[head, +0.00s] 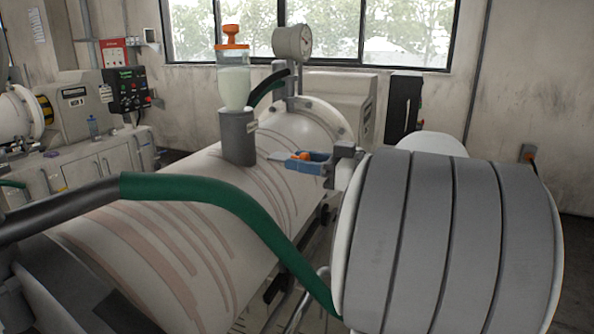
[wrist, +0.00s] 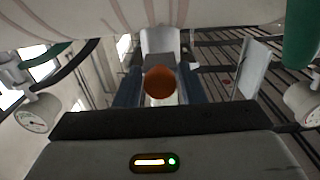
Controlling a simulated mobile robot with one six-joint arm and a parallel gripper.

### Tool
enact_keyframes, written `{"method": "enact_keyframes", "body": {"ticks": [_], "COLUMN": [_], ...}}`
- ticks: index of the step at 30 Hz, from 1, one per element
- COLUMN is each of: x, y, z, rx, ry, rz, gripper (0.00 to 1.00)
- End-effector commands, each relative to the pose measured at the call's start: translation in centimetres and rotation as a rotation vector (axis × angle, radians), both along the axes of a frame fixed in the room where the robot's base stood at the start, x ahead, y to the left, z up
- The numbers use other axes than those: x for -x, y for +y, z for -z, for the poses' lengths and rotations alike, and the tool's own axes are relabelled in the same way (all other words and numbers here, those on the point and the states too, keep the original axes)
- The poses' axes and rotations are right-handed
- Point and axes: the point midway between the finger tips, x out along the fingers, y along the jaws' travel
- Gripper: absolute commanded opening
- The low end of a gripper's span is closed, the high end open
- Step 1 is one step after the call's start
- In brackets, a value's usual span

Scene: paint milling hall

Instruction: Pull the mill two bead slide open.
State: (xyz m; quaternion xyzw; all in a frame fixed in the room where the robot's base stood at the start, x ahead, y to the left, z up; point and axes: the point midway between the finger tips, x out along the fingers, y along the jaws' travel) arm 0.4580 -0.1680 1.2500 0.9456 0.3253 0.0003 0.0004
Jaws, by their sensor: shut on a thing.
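The mill (head: 190,190) is a large cream cylinder with pinkish streaks. A grey upright neck (head: 238,138) stands on it, holding a clear bottle (head: 233,88) of pale contents with an orange cap. My gripper (head: 308,163), with blue fingers, is shut on the knob. In the wrist view the round knob (wrist: 160,82) sits between the two blue fingers of my gripper (wrist: 160,90). How far the slide is out cannot be told.
A green hose (head: 215,192) sweeps across the front of the mill. A pressure gauge (head: 292,41) rises behind the neck. A control box (head: 127,90) and a cabinet (head: 97,165) stand at the left back. Windows line the back wall.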

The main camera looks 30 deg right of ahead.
Motion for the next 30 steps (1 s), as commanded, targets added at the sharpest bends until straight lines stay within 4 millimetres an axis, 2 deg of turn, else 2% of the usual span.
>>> {"method": "enact_keyframes", "body": {"ticks": [8, 9, 13, 23, 30], "x": [0.1, 0.1, 0.1, 0.6, 3.4], "y": [-0.2, -0.2, -0.1, -0.6, -2.9], "z": [-0.1, -0.1, -0.1, 0.1, 0.2], "rx": [0.001, 0.001, 0.001, 0.001, 0.003], "ry": [0.002, 0.002, 0.002, 0.002, 0.002], "rz": [0.004, 0.004, 0.003, 0.004, 0.008], "gripper": [0.00, 0.38, 0.48, 0.48, 0.48]}}
